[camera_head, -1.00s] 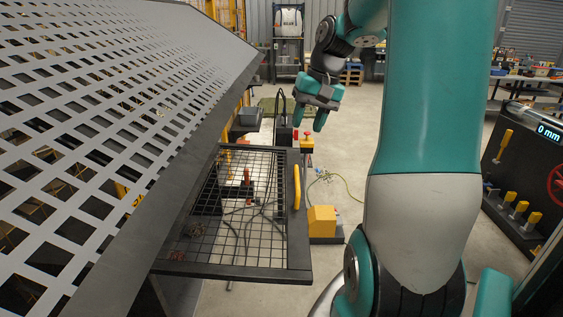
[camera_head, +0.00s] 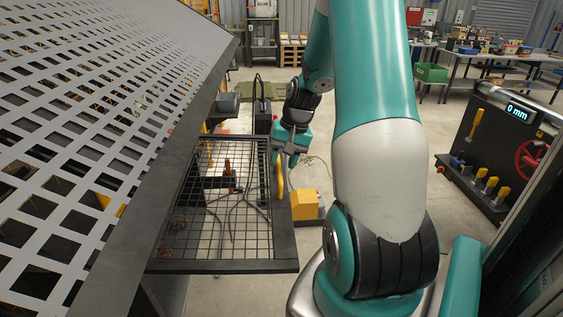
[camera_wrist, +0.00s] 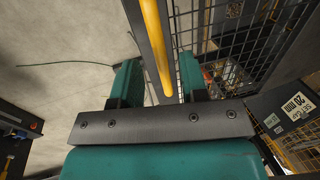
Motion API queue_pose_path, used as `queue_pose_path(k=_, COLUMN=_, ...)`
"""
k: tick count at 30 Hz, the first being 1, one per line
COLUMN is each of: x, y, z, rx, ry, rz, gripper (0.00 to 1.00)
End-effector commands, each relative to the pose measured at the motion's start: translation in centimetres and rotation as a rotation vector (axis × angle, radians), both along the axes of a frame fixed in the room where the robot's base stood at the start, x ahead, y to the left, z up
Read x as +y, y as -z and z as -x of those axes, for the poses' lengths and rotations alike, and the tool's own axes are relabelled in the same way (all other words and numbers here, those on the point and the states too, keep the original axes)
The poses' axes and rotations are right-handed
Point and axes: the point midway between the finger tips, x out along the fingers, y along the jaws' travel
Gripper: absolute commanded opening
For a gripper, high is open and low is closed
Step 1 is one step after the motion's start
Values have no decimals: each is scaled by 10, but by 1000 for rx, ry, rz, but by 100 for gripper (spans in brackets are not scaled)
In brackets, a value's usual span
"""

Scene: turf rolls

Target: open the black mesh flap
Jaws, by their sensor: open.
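The black mesh flap (camera_head: 222,266) is a wire grid in a dark frame, left of centre in the head view. It also shows in the wrist view (camera_wrist: 233,60). A yellow bar handle (camera_head: 280,187) is on the frame's right side. My gripper (camera_head: 284,176) is at this handle, with its fingers pointing towards it. In the wrist view the handle (camera_wrist: 155,42) runs between the two teal fingers, with a gap visible on both sides. The gripper is open and not clamped on it. In the head view the gripper partly hides the handle's upper end.
A large grey perforated panel (camera_head: 100,90) slopes along the left. A yellow block (camera_head: 305,204) stands on the floor right of the flap. A dark console (camera_head: 480,160) with yellow levers and a red wheel stands at right. Open floor lies between.

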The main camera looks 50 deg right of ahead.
Motion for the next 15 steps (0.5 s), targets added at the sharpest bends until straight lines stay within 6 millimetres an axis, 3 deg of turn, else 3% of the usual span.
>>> queue_pose_path(k=6, x=3, y=18, z=-3, rx=1, ry=2, rz=-1, gripper=40)
queue_pose_path(k=15, x=3, y=20, z=-4, rx=0, ry=2, rz=0, gripper=40)
